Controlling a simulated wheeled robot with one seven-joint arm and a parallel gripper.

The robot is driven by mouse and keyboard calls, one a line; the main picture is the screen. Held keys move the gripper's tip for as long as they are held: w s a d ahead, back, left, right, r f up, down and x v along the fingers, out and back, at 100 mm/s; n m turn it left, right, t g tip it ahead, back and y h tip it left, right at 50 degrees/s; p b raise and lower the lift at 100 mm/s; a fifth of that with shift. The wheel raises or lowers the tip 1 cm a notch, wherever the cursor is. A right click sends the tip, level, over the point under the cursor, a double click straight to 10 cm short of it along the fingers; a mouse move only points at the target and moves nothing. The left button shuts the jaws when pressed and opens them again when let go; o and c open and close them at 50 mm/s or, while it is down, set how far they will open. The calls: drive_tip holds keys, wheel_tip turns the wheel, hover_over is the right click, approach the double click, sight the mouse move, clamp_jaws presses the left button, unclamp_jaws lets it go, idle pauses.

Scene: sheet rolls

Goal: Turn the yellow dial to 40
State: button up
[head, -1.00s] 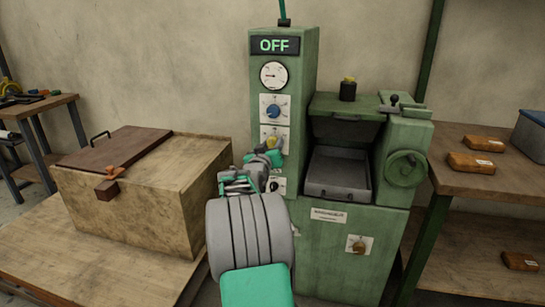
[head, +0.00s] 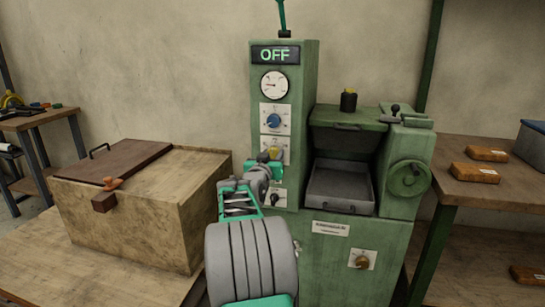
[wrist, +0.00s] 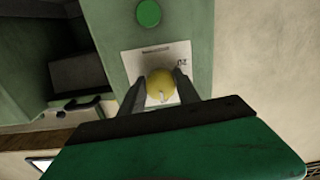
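The yellow dial (head: 273,152) is on a white scale plate on the front of the green machine column, below a blue dial (head: 273,121). In the wrist view the yellow dial (wrist: 160,84) lies between the two fingertips of my gripper (wrist: 160,80), with one finger close along each side. Whether the fingers press on it is not clear. Upside-down "20" shows on the plate beside it; the rest of the scale is largely hidden by the fingers and dial. In the head view my gripper (head: 268,160) partly covers the yellow dial.
A display (head: 276,54) reads OFF above a round gauge (head: 274,85). A green button (wrist: 149,12) is near the dial in the wrist view. A wooden box (head: 140,220) stands left; the machine's tray (head: 340,187) and handwheel (head: 408,174) are right.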

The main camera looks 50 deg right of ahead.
drive_tip(key=o, duration=0.4)
drive_tip(key=shift+a, duration=0.1)
drive_tip(key=p+v, duration=0.1)
drive_tip(key=v, duration=0.6)
drive_tip(key=shift+s+a, duration=0.2)
drive_tip(key=shift+a, duration=0.05)
